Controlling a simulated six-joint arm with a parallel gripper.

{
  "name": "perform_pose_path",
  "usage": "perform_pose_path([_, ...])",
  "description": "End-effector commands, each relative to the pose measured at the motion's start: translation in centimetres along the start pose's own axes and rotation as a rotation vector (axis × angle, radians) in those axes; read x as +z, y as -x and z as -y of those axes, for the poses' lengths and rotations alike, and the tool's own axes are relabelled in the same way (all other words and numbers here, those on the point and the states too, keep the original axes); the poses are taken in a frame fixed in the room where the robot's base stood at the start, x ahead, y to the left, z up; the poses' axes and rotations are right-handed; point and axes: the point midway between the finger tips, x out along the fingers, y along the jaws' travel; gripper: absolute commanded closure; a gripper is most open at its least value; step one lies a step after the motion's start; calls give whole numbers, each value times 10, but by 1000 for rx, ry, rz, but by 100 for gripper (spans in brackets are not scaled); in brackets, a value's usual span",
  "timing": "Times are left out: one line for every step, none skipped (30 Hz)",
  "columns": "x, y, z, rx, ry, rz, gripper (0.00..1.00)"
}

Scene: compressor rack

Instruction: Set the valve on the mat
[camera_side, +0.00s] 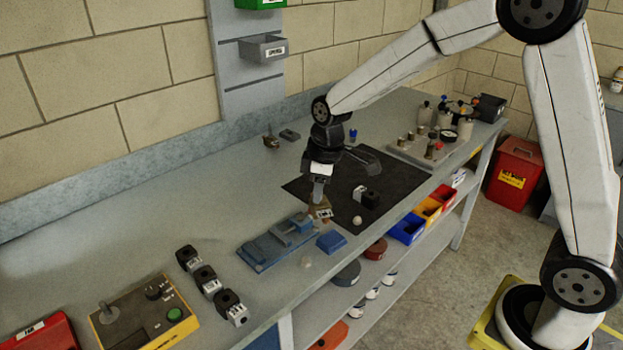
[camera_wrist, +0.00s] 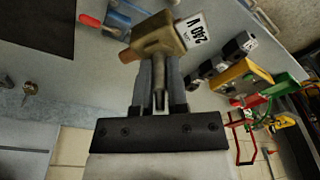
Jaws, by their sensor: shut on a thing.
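My gripper (camera_side: 318,196) points down and is shut on the brass valve (camera_side: 322,212), which bears a white label. In the wrist view the valve (camera_wrist: 155,38) sits across the fingertips of my gripper (camera_wrist: 160,75), its label reading "240 V". The dark mat (camera_side: 400,175) lies flat on the bench; it also shows in the wrist view (camera_wrist: 35,25). The valve appears near the mat's front left edge in the side view. I cannot tell how high it is above the surface.
A blue vise (camera_side: 275,244) and blue block (camera_side: 331,241) stand near the valve. Several black coils (camera_side: 205,278) and a yellow control box (camera_side: 147,314) are at front left.

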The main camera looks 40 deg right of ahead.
Motion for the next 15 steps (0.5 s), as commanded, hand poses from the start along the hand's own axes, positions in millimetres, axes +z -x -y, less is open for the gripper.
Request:
perform_pose_path([2, 0, -10, 10, -61, -1, 100])
perform_pose_path([3, 0, -16, 15, -99, 1, 100])
perform_pose_path([4, 0, -23, 22, -150, 2, 100])
perform_pose_path([5, 1, -28, 27, -189, 1, 100])
perform_pose_path([6, 1, -33, 32, -227, 1, 100])
perform_pose_path([8, 1, -40, 39, -277, 2, 100])
perform_pose_path([10, 1, -46, 44, -316, 2, 100])
perform_pose_path([11, 1, -51, 50, -353, 2, 100])
perform_pose_path([14, 1, -58, 57, -405, 1, 100])
perform_pose_path([15, 1, -63, 62, -444, 0, 100])
perform_pose_path([17, 1, -68, 68, -482, -1, 100])
perform_pose_path([19, 1, -76, 75, -532, -2, 100])
perform_pose_path([22, 1, -81, 81, -570, -2, 100])
perform_pose_path([23, 1, -86, 86, -608, -3, 100])
perform_pose_path([26, 2, -93, 94, -660, -6, 100])
